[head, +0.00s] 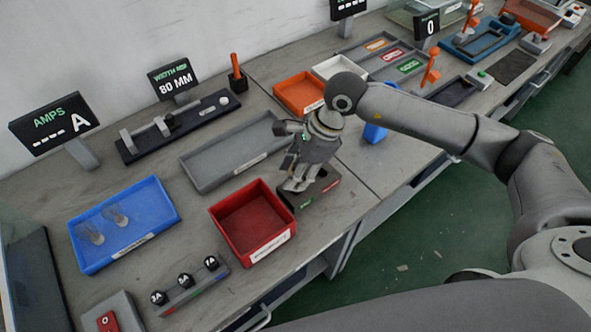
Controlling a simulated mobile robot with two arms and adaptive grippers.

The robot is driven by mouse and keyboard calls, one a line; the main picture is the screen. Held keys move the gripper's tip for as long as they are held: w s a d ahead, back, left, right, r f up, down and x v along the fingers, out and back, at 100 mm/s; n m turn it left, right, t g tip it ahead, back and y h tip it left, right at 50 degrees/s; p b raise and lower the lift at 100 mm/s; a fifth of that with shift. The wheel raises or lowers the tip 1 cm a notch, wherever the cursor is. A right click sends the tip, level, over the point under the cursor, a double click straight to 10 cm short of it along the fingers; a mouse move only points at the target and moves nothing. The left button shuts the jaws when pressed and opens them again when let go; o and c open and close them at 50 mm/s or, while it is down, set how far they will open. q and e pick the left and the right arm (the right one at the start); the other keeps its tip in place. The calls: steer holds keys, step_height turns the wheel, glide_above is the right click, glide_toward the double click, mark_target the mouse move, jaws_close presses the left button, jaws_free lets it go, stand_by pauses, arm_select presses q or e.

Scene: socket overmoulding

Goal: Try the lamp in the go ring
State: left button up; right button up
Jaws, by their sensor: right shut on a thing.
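My right gripper (298,184) reaches in from the right and points down over the dark gauge block (326,187) with a red and a green mark. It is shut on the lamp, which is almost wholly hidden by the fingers. I cannot tell whether the lamp is inside a ring or above it; the rings are also hidden. Two clear glass lamps (117,216) stand in the blue tray (150,242) at the left. My left gripper is not in view.
A red bin (253,213) stands close left of the gauge block. An empty grey tray (205,172) lies behind it. A holder with several black knobs (187,291) is at the front. Orange (293,84) and white trays stand further back, near a blue object (375,133).

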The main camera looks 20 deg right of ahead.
arm_select(q)
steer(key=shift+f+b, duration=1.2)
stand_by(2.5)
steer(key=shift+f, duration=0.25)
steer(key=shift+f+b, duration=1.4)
steer(key=shift+b, duration=0.25)
stand_by(2.4)
